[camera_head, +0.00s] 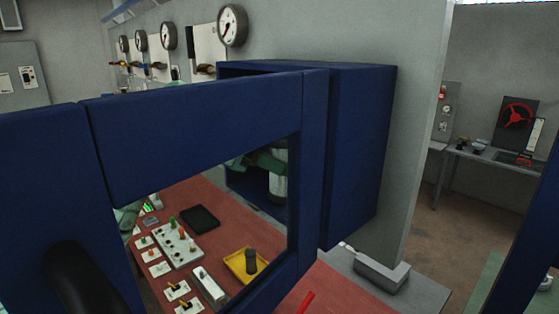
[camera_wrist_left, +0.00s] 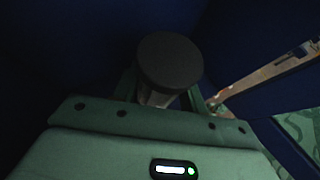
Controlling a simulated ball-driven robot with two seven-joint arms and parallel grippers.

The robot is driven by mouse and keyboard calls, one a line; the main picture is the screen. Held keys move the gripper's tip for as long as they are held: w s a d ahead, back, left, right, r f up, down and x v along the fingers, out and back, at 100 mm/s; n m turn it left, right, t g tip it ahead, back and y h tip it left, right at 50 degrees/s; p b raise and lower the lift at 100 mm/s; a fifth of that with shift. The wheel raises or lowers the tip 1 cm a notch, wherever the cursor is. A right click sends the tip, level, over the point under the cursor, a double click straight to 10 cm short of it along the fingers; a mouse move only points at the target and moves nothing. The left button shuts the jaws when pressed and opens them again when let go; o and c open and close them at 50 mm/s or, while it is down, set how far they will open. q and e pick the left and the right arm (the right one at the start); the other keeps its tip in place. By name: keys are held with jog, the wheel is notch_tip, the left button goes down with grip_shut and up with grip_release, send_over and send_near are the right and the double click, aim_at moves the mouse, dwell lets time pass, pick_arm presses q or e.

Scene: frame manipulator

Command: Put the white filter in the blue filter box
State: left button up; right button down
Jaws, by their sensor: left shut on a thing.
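The blue filter box (camera_head: 360,150) is fixed to the wall, and its blue door (camera_head: 210,125) stands open with a window opening. Through that window I see the white filter (camera_head: 279,186) upright inside the box. My green left gripper (camera_head: 268,161) reaches in from the left and is shut on the filter. In the left wrist view the filter's dark round cap (camera_wrist_left: 170,62) rises between my fingers, with a little of its pale body (camera_wrist_left: 155,97) below. Whether the filter touches the box floor is hidden. My right gripper is not in view.
Below is a red table (camera_head: 190,215) with a yellow tray (camera_head: 245,264), a black tablet-like tray (camera_head: 200,218) and a switch panel (camera_head: 178,244). Gauges (camera_head: 232,25) hang on the wall above. The door's frame stands close in front of my view.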

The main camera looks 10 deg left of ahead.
pick_arm(q)
jog(key=shift+s+a+f, duration=0.1)
jog(key=o, duration=1.1)
jog(key=shift+s+a, duration=0.15)
jog(key=shift+a, duration=0.1)
jog(key=shift+d, duration=0.1)
